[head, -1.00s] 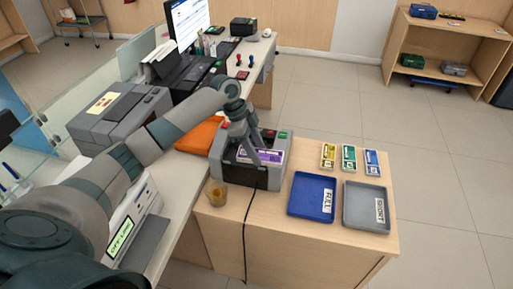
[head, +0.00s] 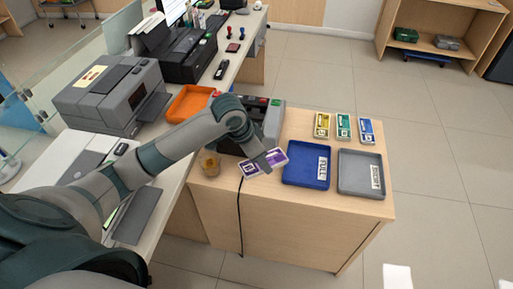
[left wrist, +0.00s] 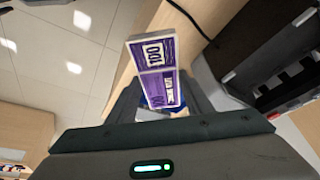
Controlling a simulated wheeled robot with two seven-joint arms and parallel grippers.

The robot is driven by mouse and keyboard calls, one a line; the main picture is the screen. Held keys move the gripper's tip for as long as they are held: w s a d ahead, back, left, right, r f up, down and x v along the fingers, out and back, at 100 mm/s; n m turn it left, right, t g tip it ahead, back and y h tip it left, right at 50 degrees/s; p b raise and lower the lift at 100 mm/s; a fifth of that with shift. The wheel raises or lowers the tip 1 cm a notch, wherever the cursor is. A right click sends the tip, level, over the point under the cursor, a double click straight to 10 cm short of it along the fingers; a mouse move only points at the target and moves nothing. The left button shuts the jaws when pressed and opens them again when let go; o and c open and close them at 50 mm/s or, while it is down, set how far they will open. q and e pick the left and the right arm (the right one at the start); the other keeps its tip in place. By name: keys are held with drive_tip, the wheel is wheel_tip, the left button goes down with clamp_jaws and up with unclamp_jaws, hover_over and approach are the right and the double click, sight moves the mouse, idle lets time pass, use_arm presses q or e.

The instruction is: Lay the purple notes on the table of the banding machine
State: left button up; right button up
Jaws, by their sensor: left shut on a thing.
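My left gripper (head: 266,160) is shut on the purple notes (head: 250,170), a flat bundle with a white band. It holds them in front of the grey banding machine (head: 274,122), near the left edge of the blue FULL tray. In the left wrist view the purple notes (left wrist: 152,58) stick out beyond the fingers (left wrist: 165,100), with "100" showing. The dark banding machine (left wrist: 260,70) is to their right there, apart from them. In the head view my arm hides part of the machine and its table. My right gripper is not in view.
The blue FULL tray (head: 305,178) and a grey tray (head: 360,187) lie right of the machine. Yellow (head: 322,125), green (head: 343,127) and blue (head: 366,130) note bundles lie behind them. A small amber cup (head: 209,164) stands left; a black cable (head: 239,210) hangs over the front edge.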

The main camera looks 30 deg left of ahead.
use_arm(q)
drive_tip(key=s+d+n+t+y+b, duration=0.1)
drive_tip(key=s+d+n+y+b, duration=0.1)
drive_tip(key=s+d+n, duration=0.2)
drive_tip(key=s+n, duration=0.1)
drive_tip(key=n, duration=0.2)
drive_tip(key=shift+s+d+f+y+b, duration=0.3)
drive_tip(key=shift+s+d+b, duration=0.05)
drive_tip(key=shift+s+b, duration=0.05)
drive_tip(key=shift+s+f, duration=0.1)
